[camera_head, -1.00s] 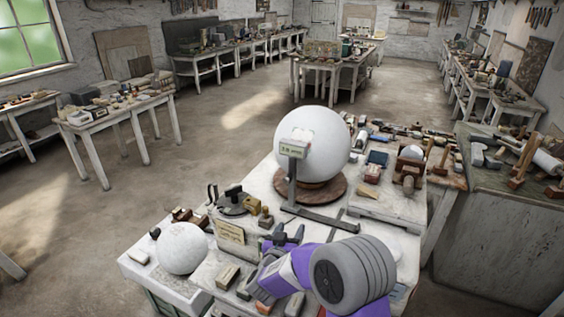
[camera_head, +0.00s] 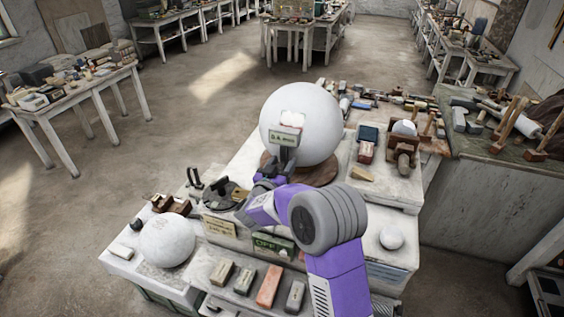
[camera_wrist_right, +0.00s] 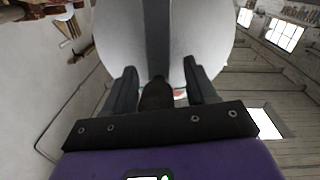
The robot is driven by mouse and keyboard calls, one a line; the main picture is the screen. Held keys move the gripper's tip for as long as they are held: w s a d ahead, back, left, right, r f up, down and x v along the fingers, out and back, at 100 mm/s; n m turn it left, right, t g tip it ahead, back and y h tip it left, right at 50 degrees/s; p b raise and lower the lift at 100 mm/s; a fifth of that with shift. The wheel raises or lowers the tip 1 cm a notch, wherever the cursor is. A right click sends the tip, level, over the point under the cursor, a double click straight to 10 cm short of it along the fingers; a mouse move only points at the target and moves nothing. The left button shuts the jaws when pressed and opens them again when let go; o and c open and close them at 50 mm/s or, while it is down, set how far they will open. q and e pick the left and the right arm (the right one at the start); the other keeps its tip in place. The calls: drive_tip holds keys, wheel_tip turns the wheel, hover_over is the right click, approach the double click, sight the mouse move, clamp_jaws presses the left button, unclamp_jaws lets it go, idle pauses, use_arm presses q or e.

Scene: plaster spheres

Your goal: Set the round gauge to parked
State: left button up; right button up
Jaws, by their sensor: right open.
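A boxy gauge readout (camera_head: 285,137) with small unreadable text stands on a post in front of the large white plaster sphere (camera_head: 318,112). The sphere rests on a brown round base (camera_head: 327,172). My right gripper (camera_head: 266,178) is at the lower front of the sphere, close to the post, and hides its lower part. In the right wrist view my two fingers (camera_wrist_right: 162,88) are apart, with a dark rounded piece (camera_wrist_right: 157,96) between them; I cannot tell whether they touch it. The dark post (camera_wrist_right: 157,35) rises beyond, against the sphere. My left gripper is not in view.
A smaller plaster sphere (camera_head: 167,240) sits at the front left. A green OFF sign (camera_head: 273,244) is below my right forearm. Several small blocks, such as an orange one (camera_head: 269,286), lie in front. A dark round tool (camera_head: 221,196) stands left of my gripper.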

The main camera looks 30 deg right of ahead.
drive_tip(key=shift+s+d+r, duration=0.15)
drive_tip(key=c, duration=0.3)
clamp_jaws()
